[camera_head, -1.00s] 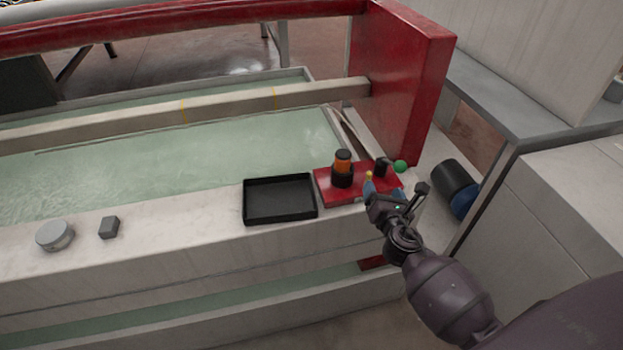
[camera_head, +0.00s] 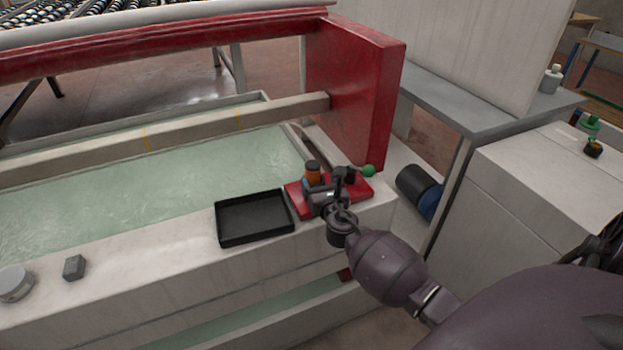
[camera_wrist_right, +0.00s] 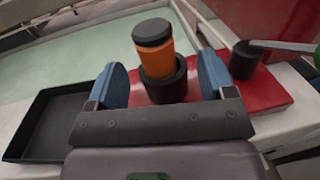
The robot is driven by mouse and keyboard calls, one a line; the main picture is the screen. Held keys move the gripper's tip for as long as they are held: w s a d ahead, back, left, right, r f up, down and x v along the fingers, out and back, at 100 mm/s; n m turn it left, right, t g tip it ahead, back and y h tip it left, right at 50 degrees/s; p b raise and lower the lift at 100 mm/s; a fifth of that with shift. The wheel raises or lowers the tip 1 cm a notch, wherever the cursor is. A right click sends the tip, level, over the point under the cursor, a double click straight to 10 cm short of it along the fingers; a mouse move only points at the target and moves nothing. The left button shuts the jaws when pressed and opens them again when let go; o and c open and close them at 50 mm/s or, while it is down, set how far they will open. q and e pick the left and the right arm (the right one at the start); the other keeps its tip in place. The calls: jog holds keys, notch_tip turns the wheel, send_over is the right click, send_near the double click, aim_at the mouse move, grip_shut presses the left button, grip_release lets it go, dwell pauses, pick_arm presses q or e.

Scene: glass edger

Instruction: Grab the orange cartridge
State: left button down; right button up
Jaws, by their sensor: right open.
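The orange cartridge (camera_wrist_right: 157,55) has a black cap and stands upright in a black round holder (camera_wrist_right: 164,86) on a red base plate (camera_wrist_right: 273,95). In the head view the cartridge (camera_head: 312,174) shows just beyond my right gripper (camera_head: 322,184), which hides most of its holder. In the right wrist view my right gripper (camera_wrist_right: 162,82) is open, with one blue finger on each side of the holder. The cartridge rises between and beyond the fingertips. I cannot tell whether the fingers touch the holder. My left gripper is not in view.
An empty black tray (camera_head: 254,217) lies left of the red plate. A lever with a green knob (camera_head: 368,171) stands at the plate's right. A red upright (camera_head: 365,95) rises behind. A grey block (camera_head: 74,267) and a round disc (camera_head: 15,283) sit on the ledge at left.

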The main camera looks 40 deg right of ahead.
aim_at(315, 176)
jog(key=x, duration=0.3)
jog(key=b+x, duration=0.1)
jog(key=shift+w+a+f, duration=0.2)
jog(key=shift+w+f, duration=0.1)
jog(key=shift+w, duration=0.05)
jog(key=shift+w+d+r, duration=0.1)
jog(key=shift+w+d, duration=0.05)
jog(key=shift+w, duration=0.15)
jog(key=c, duration=1.1)
jog(key=shift+r, duration=0.15)
